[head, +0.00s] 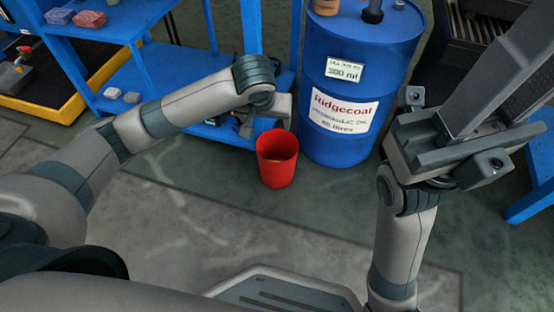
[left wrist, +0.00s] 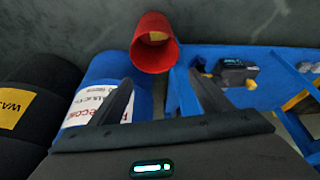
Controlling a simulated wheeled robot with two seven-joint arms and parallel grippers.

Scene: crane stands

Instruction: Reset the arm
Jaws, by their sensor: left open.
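My left arm reaches in from the left in the head view. Its gripper (head: 276,112) is beside the blue shelf, just above and behind the red bin, partly hidden by its own wrist. In the left wrist view its two dark fingers (left wrist: 163,88) stand wide apart with nothing between them. The red bin (head: 277,160) stands upright in the head view; in the left wrist view the bin (left wrist: 153,58) shows beyond the fingertips, apart from them. My right arm rises at the right of the head view, with its wrist end (head: 440,140) in sight; its jaw state is unclear.
A blue oil drum (head: 345,125) stands right of the bin, close to my right arm. The blue shelf (head: 180,80) holds small blocks (head: 90,18). A yellow-edged tray (head: 65,112) lies at the left. The grey floor (head: 220,200) in front is mostly clear.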

